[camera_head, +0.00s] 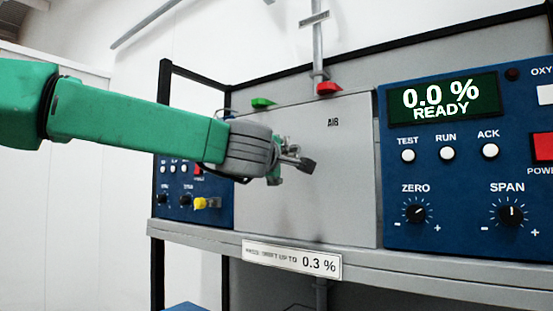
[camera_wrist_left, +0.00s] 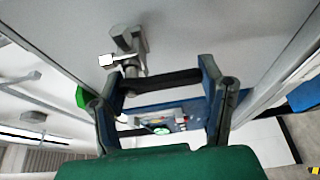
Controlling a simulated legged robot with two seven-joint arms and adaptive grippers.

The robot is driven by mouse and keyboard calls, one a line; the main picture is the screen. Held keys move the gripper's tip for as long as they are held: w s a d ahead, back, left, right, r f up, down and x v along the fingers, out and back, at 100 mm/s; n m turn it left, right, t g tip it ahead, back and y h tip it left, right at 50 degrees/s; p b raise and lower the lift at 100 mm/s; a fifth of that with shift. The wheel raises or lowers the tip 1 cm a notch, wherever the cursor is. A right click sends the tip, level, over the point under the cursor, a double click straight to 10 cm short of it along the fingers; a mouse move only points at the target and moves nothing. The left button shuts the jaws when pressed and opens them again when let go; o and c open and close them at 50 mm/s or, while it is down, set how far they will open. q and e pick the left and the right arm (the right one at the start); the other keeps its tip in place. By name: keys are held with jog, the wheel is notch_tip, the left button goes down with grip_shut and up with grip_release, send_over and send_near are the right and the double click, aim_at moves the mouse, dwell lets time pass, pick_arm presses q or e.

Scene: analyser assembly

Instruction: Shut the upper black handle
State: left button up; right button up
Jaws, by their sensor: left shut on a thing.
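My left gripper (camera_head: 277,170) is at the grey front plate (camera_head: 335,190), below its top edge. The wrist view shows the left gripper (camera_wrist_left: 162,76) with a finger at each end of the black handle (camera_wrist_left: 165,81), shut on it. The handle sits crosswise between the fingers, beside a grey metal valve fitting (camera_wrist_left: 128,42) on the plate. In the head view, a dark piece (camera_head: 306,164) shows just right of the gripper; I cannot tell if it is the handle. The gripper and arm hide much of the fitting there. My right gripper is not in view.
A green handle (camera_head: 262,103) and a red handle (camera_head: 327,88) sit at the plate's top edge. A blue analyser panel (camera_head: 460,185) stands right, reading 0.0 % READY. A smaller blue panel (camera_head: 180,213) with a yellow part (camera_head: 204,203) is left. A shelf edge (camera_head: 400,274) runs below.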

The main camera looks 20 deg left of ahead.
pick_arm(q)
jog(key=shift+d+f, duration=0.1)
jog(key=shift+f, duration=0.35)
jog(key=o, duration=1.2)
jog(key=shift+c, duration=0.2)
jog(key=shift+w+r, duration=0.1)
jog(key=shift+r, duration=0.05)
jog(key=s, duration=1.1)
jog(key=shift+s+d, duration=0.15)
jog(key=shift+s, duration=0.25)
